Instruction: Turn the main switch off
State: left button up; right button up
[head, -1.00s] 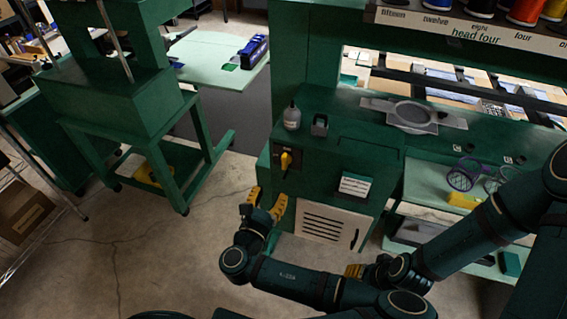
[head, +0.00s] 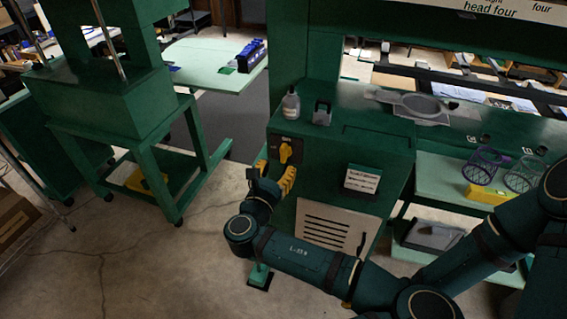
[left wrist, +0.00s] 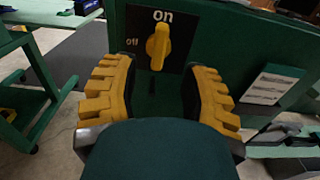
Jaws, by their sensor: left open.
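The main switch (head: 285,151) is a yellow rotary handle on a black plate at the upper left of the green cabinet's front. In the left wrist view the switch (left wrist: 158,46) stands upright, pointing at the word "on" above it; "off" is printed to its left. My left gripper (head: 274,175) is open just below and in front of the switch. In the left wrist view its yellow ridged fingers (left wrist: 157,88) are spread to either side below the handle, with nothing between them and not touching it. My right gripper is not seen.
The green cabinet (head: 375,155) carries a white bottle (head: 291,104) and a small grey holder (head: 322,113) on top. A paper label (head: 362,179) and a louvred panel (head: 325,226) are on its front. A green stand (head: 150,160) is to the left, with open floor between.

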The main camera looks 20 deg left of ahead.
aim_at(283, 157)
pick_arm(q)
jog(key=shift+w+b, duration=0.5)
jog(key=shift+w, duration=2.45)
jog(key=shift+s+r, duration=0.1)
grip_shut()
